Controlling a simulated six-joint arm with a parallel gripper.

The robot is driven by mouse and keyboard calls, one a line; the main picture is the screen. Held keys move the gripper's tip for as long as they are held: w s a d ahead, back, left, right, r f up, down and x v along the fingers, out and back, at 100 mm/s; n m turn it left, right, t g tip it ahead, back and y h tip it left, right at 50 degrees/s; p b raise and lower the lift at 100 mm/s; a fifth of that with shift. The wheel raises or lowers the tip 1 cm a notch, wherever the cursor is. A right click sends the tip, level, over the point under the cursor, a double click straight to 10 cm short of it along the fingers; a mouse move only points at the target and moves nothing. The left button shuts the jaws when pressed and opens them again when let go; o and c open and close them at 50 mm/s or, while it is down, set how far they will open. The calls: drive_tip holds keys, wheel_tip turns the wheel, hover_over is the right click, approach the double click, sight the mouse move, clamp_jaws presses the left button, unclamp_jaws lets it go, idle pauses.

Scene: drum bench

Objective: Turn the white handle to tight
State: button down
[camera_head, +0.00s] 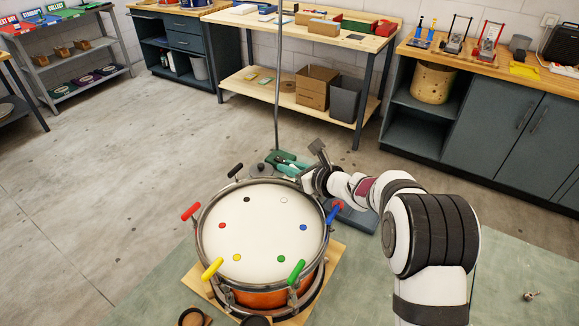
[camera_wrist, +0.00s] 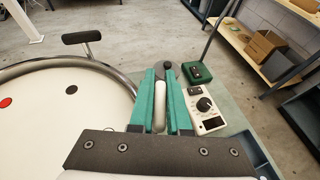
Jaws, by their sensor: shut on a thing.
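The drum (camera_head: 262,258) stands on a wooden board (camera_head: 327,268), its pale head marked with coloured dots. Around its rim stand a red handle (camera_head: 190,211), black handle (camera_head: 235,169), blue handle (camera_head: 334,213), green handle (camera_head: 297,271) and yellow handle (camera_head: 212,268). My gripper (camera_head: 284,162) is at the far right rim, by the white dot (camera_head: 284,200). In the wrist view, my gripper's teal fingers (camera_wrist: 163,75) are shut on the white handle (camera_wrist: 160,106), which lies lengthwise between them. The handle's lower end and its rod are hidden there.
A meter with a dial (camera_wrist: 207,108) and a green box (camera_wrist: 197,73) are right of my fingers in the wrist view. A thin upright pole (camera_head: 278,90) rises behind.

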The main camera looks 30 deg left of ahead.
drive_tip(key=shift+m, duration=0.3)
drive_tip(key=shift+w+d+m+t+h, duration=0.2)
drive_tip(key=shift+m+t+h, duration=0.45)
drive_tip(key=shift+m+t, duration=0.3)
drive_tip(key=shift+w+d+m+t+h, duration=0.1)
drive_tip(key=shift+w+m+t+h, duration=0.05)
drive_tip(key=shift+m+t+h, duration=0.65)
drive_tip(key=shift+w+d+m+t+h, duration=0.1)
drive_tip(key=shift+w+m+t+h, duration=0.1)
drive_tip(key=shift+m+t+h, duration=0.6)
drive_tip(key=shift+w+m+t, duration=0.1)
drive_tip(key=shift+m+t, duration=0.25)
drive_tip(key=c, duration=0.9)
unclamp_jaws()
drive_tip(key=shift+d, duration=0.1)
drive_tip(key=v, duration=1.6)
drive_tip(key=shift+f, duration=0.15)
drive_tip(key=shift+w, duration=0.1)
